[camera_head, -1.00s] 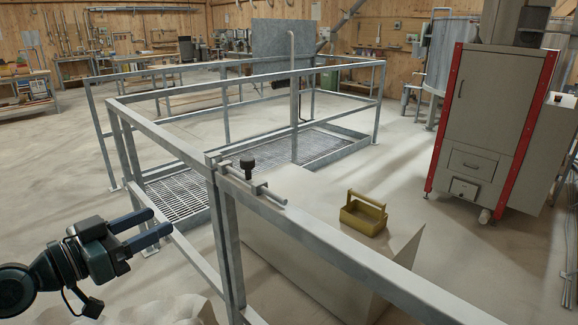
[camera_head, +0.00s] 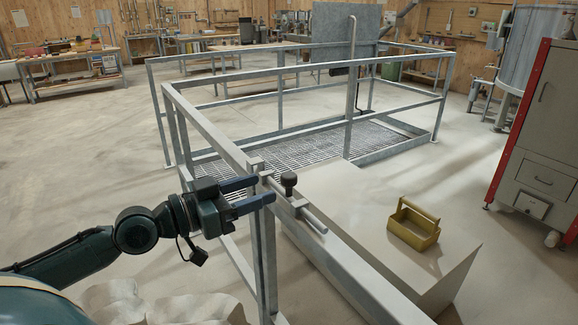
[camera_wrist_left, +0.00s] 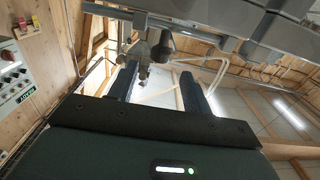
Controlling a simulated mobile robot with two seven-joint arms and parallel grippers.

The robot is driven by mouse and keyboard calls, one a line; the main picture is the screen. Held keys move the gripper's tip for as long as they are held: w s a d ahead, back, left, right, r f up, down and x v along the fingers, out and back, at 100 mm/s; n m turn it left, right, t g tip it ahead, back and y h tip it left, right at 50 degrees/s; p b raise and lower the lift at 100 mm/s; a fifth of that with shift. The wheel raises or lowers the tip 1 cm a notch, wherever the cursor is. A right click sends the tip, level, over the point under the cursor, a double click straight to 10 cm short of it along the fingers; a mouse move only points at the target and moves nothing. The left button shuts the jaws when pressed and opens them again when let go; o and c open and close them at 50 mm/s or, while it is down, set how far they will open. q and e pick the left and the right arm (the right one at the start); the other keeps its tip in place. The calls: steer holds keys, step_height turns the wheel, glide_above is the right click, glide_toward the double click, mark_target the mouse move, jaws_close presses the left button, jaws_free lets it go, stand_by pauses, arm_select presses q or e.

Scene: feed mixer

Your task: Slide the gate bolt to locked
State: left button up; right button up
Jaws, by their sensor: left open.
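The gate bolt (camera_head: 313,221) is a grey metal rod on top of the gate rail, with a dark knob (camera_head: 289,180) standing up from it. My left gripper (camera_head: 267,189) is at the gate post, its two blue fingers open and pointing right toward the knob. The knob looks just beyond the fingertips, not between them. In the left wrist view the open fingers (camera_wrist_left: 160,78) reach toward metal bolt parts (camera_wrist_left: 150,50) under the rail. Whether the fingers touch anything there I cannot tell. My right gripper is not in view.
The grey railing (camera_head: 205,127) encloses a floor grate (camera_head: 270,148) behind the gate. A yellow tool carrier (camera_head: 414,228) sits on a pale surface to the right. A cabinet with red edges (camera_head: 545,140) stands at far right. The floor at left is open.

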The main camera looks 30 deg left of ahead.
mark_target(286, 175)
arm_select(q)
steer(key=p+x, duration=0.3)
steer(key=x, duration=0.3)
steer(key=shift+w+d+r, duration=0.1)
steer(key=shift+w+d, duration=0.05)
steer(key=shift+w, duration=0.2)
steer(key=shift+w+d+p, duration=0.15)
steer(key=shift+w+p, duration=0.1)
steer(key=shift+p, duration=0.05)
steer(key=shift+w+d, duration=0.2)
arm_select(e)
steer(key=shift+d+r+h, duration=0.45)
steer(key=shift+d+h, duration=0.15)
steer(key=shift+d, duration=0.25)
arm_select(q)
steer(key=shift+c, duration=0.2)
jaws_close()
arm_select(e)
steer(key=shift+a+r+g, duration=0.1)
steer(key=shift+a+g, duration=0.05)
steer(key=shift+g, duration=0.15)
